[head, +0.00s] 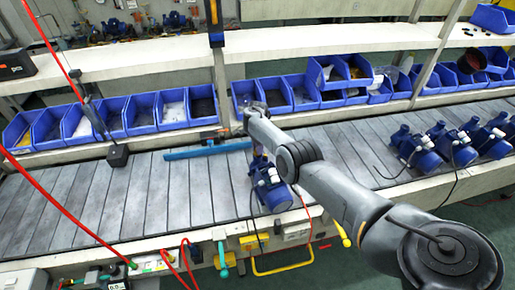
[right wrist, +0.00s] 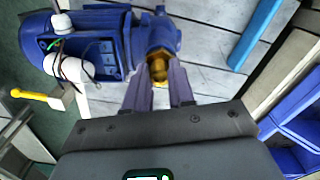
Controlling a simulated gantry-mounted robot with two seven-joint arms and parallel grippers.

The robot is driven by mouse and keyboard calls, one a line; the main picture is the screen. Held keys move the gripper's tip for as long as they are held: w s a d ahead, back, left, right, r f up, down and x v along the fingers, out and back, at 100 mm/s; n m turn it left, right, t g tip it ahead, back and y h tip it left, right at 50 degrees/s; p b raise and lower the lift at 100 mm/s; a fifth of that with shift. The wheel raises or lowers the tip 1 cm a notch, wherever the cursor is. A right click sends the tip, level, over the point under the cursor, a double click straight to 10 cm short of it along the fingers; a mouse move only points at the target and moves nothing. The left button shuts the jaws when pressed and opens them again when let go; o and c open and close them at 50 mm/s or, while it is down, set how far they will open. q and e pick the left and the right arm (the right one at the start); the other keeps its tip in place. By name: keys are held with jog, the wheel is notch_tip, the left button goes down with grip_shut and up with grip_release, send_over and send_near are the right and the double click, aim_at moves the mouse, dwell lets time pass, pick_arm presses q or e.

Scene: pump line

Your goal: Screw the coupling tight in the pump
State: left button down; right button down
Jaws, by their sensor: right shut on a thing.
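The blue pump (head: 272,190) lies on the slatted line in front of my right arm in the head view. In the right wrist view the pump (right wrist: 105,50) fills the upper left, with white fittings and thin wires on its side. The brass coupling (right wrist: 158,67) sits at the pump's port, between the fingertips of my right gripper (right wrist: 160,83). The gripper is shut on the coupling. How deep the coupling's thread sits is hidden. In the head view my wrist largely hides the coupling. My left gripper is out of view.
Several more blue pumps (head: 455,145) stand at the right of the line. Blue bins (head: 115,118) line the back. A blue bar (head: 205,149) lies behind the pump. A black tool (head: 117,155) hangs at the left. The slats left of the pump are clear.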

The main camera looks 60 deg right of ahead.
jog(key=shift+f+m+b, duration=0.15)
jog(key=shift+m+b, duration=0.35)
jog(key=shift+m, duration=0.9)
jog(key=shift+m+b, duration=0.45)
jog(key=shift+m, duration=0.05)
jog(key=shift+m+b, duration=0.65)
jog(key=shift+m, duration=0.55)
